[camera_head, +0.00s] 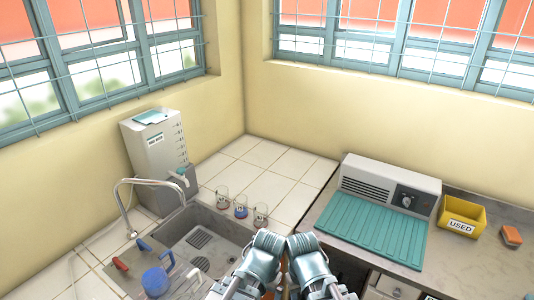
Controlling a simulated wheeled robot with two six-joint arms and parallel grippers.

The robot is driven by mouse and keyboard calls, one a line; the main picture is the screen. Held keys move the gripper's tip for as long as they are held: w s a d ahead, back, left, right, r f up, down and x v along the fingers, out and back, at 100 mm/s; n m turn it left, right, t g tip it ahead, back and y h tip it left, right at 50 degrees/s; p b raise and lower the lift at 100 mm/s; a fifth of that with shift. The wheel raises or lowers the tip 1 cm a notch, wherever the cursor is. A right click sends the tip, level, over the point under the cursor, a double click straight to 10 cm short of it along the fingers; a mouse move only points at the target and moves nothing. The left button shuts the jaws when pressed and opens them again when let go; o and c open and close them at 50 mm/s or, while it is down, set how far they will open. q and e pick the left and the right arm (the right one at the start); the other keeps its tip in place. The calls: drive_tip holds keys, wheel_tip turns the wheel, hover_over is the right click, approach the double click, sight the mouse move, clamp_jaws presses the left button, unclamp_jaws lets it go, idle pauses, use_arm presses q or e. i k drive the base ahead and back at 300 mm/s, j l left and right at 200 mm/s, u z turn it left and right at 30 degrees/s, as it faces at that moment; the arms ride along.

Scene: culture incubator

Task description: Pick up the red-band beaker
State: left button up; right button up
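Three small clear beakers stand in a row on the white tiled counter behind the sink's right corner. The left beaker (222,198) shows a reddish band low down. The middle beaker (241,207) shows a blue band. The right beaker (260,215) has a darker reddish tint, but its band is too small to tell surely. My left gripper (266,243) and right gripper (301,245) are side by side at the bottom centre, in front of the beakers and apart from them. Their fingertips cannot be made out, and no held object shows.
A sink (205,245) with a curved tap (123,200) lies left. A blue jug (156,281) stands at its front left. A grey dispenser (155,160) stands behind. Right are a teal ribbed mat (370,226), a control box (390,183), a yellow "USED" bin (461,215) and an orange sponge (511,235).

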sight(241, 207)
drive_tip(key=i+l+u, duration=0.1)
drive_tip(key=i+l, duration=0.7)
